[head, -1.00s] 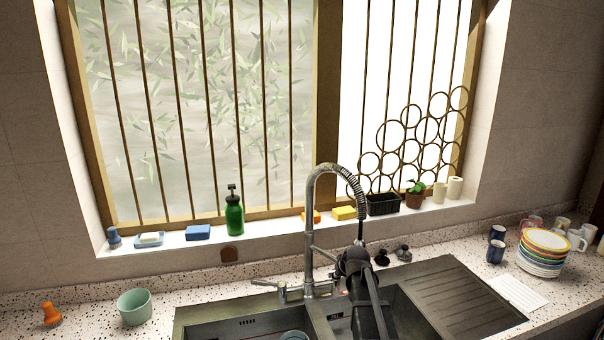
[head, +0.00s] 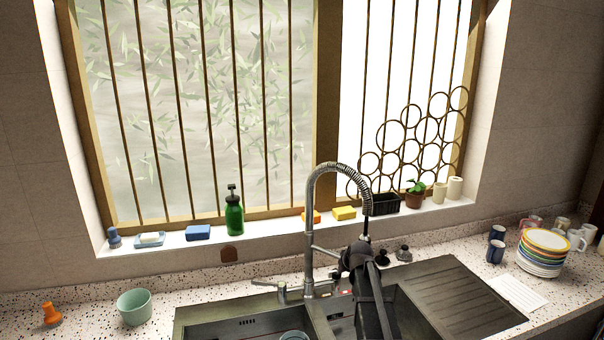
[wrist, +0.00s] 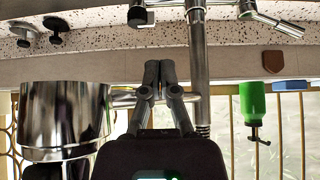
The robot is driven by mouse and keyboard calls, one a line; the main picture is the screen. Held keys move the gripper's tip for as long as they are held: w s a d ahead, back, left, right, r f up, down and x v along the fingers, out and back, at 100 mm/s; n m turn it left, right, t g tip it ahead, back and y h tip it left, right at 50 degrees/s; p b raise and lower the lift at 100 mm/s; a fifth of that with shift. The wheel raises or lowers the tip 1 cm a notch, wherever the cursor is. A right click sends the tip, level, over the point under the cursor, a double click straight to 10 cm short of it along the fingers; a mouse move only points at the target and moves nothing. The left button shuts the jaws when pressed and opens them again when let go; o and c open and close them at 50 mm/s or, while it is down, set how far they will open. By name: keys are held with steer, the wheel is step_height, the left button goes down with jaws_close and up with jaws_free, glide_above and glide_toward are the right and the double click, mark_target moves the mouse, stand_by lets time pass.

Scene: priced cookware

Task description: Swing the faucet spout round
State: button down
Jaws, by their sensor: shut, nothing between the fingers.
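The chrome faucet (head: 309,240) stands upright behind the sink. Its spring spout (head: 340,168) arches up and over to the right, and its end hangs behind my gripper. My gripper (head: 338,273) is just right of the faucet column, in front of the hanging end. In the wrist view, which is upside down, my gripper (wrist: 160,72) has its fingers together with nothing between them, beside the column (wrist: 198,60). The chrome spray head (wrist: 65,115) is large at the left there. A thin holder arm (wrist: 122,97) passes behind the fingers; contact cannot be told.
The sink (head: 240,309) has a ribbed drainboard (head: 455,295) at right. A green soap bottle (head: 234,213), sponges (head: 344,213) and a plant pot (head: 414,199) line the sill. Stacked plates (head: 543,253) and mugs stand right; a green bowl (head: 134,306) is left.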

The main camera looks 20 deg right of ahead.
steer(key=shift+a, duration=0.9)
steer(key=p+v, duration=0.8)
steer(key=v, duration=0.2)
steer(key=shift+f, duration=0.15)
stand_by(0.4)
steer(key=w+d+f+b, duration=0.3)
steer(key=w+f+b, duration=0.3)
steer(key=f+b, duration=0.2)
steer(key=s+a, duration=0.3)
steer(key=a, duration=2.2)
steer(key=shift+a+r, duration=0.15)
steer(key=shift+a, duration=0.1)
